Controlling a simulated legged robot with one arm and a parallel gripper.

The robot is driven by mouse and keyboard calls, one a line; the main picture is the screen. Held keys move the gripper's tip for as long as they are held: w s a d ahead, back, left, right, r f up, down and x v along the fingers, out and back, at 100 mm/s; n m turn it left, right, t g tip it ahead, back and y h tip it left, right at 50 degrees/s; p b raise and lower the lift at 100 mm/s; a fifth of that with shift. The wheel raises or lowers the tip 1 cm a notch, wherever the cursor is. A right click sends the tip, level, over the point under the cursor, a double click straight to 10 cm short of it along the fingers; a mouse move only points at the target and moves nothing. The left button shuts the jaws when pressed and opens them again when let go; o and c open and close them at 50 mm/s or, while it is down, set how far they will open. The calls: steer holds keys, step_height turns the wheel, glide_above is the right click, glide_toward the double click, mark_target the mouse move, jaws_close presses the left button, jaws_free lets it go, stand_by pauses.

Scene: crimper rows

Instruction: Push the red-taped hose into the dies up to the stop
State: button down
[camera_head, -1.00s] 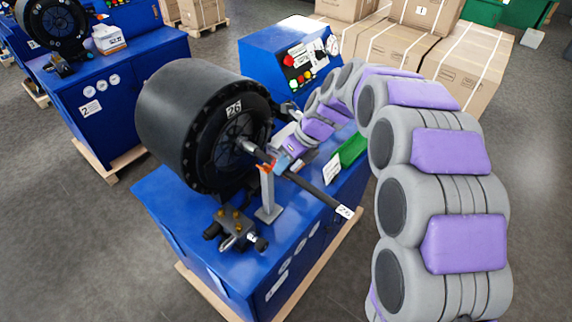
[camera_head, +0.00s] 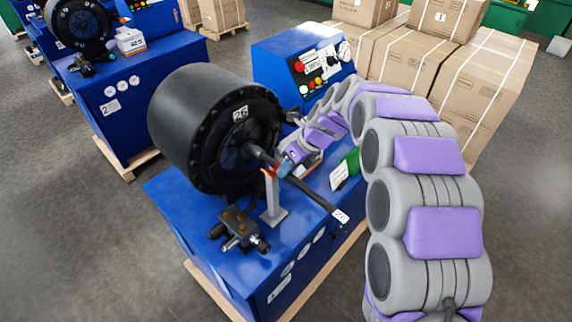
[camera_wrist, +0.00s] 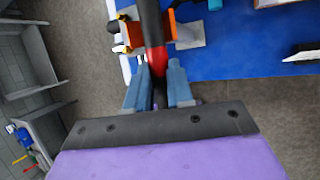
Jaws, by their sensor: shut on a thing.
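The black hose (camera_head: 318,199) has a white end tag (camera_head: 341,216) and runs up-left to the dies (camera_head: 238,152) in the round black crimper head (camera_head: 205,110) marked 26. Its far end meets the dark die opening; the insertion depth and the stop are hidden. The red tape (camera_wrist: 156,62) shows on the hose just ahead of my fingers in the wrist view. My gripper (camera_wrist: 157,88) is shut on the hose, with one blue finger on each side. In the head view my gripper (camera_head: 284,166) is small, beside the grey support stand (camera_head: 271,195) with its orange top.
The crimper sits on a blue bench (camera_head: 190,225) with a valve block (camera_head: 238,230) at its front. Cartons (camera_head: 410,70) stand at the back right. Another machine (camera_head: 110,90) is at left. Grey floor is open in front.

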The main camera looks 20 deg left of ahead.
mark_target(277, 167)
steer(key=shift+w+d+r, duration=0.1)
steer(key=shift+r, duration=0.05)
steer(key=shift+a+f, duration=0.25)
steer(key=shift+a, duration=0.6)
steer(key=shift+a+f, duration=0.25)
steer(key=shift+a, duration=0.6)
steer(key=shift+d+r+p, duration=0.15)
steer(key=shift+d+p, duration=0.35)
steer(key=shift+d, duration=0.8)
steer(key=shift+a+f+p, duration=0.2)
steer(key=shift+a, duration=0.3)
steer(key=shift+a+f+p, duration=0.15)
steer(key=shift+a+f, duration=0.05)
steer(key=shift+a, duration=0.3)
steer(key=shift+d, duration=0.55)
steer(key=c, duration=1.2)
jaws_free()
steer(key=shift+o, duration=1.4)
steer(key=shift+a, duration=0.3)
